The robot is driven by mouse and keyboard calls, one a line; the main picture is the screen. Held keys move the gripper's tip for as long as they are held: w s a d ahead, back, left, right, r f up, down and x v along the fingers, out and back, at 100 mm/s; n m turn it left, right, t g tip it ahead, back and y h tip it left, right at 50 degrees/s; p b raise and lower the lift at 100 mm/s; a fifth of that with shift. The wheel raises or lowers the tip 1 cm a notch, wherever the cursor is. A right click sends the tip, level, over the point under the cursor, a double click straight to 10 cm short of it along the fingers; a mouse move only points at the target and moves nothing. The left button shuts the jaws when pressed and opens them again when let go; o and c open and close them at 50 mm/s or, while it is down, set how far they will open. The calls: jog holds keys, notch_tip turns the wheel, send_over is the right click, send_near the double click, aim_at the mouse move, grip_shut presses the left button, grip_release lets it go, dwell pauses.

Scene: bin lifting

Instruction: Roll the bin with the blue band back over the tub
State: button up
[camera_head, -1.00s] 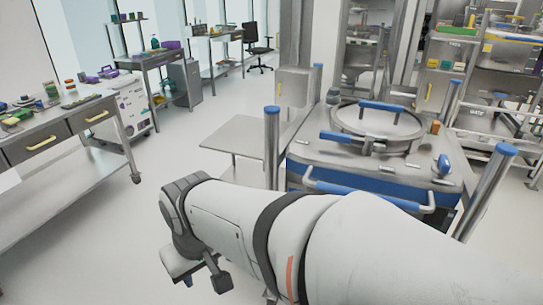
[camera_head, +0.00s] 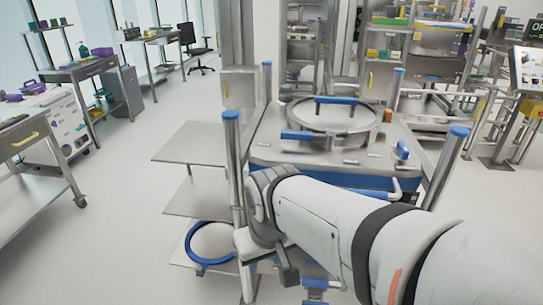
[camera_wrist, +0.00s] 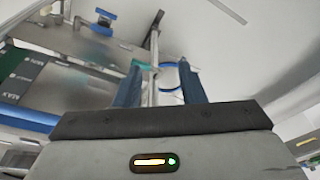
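A steel body with a blue band (camera_head: 335,180) stands at centre in the head view, between posts with blue caps; I take it as the bin. On its top sits a round steel lid (camera_head: 335,117) with blue handles. A low round vessel with a blue rim (camera_head: 210,243) rests on a low shelf at left; whether it is the tub I cannot tell. My gripper (camera_head: 316,288) is in front of the bin, partly hidden by my arm. In the wrist view my gripper (camera_wrist: 160,85) has two blue fingers apart, with nothing held; a blue ring (camera_wrist: 170,76) shows beyond them.
Flat steel shelves (camera_head: 190,143) jut out left of the bin. A steel post (camera_head: 235,165) stands close to my wrist. A bench (camera_head: 35,150) with drawers is at far left. Racks (camera_head: 415,50) stand behind. The floor (camera_head: 120,220) at left is clear.

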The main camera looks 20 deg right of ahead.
jog(key=shift+o, duration=1.3)
jog(key=shift+w+d+f, duration=0.25)
jog(key=shift+w+f, duration=0.05)
jog(key=shift+w, duration=0.1)
jog(key=w+d+f+n+t+h+b, duration=0.25)
jog(key=w+d+t+b, duration=0.2)
jog(key=w+d, duration=0.3)
jog(key=w+d+f+n+t+h+b, duration=0.25)
jog(key=w+d+f+b, duration=0.2)
jog(key=w+d, duration=0.35)
jog(key=s+d+f+n+t+y+b, duration=0.2)
jog(key=d+n+t+b, duration=0.75)
jog(key=d+n, duration=0.25)
jog(key=shift+t, duration=0.35)
jog(key=x, duration=0.7)
jog(key=shift+s+r+p, duration=0.1)
jog(key=shift+r+p, duration=0.2)
grip_shut()
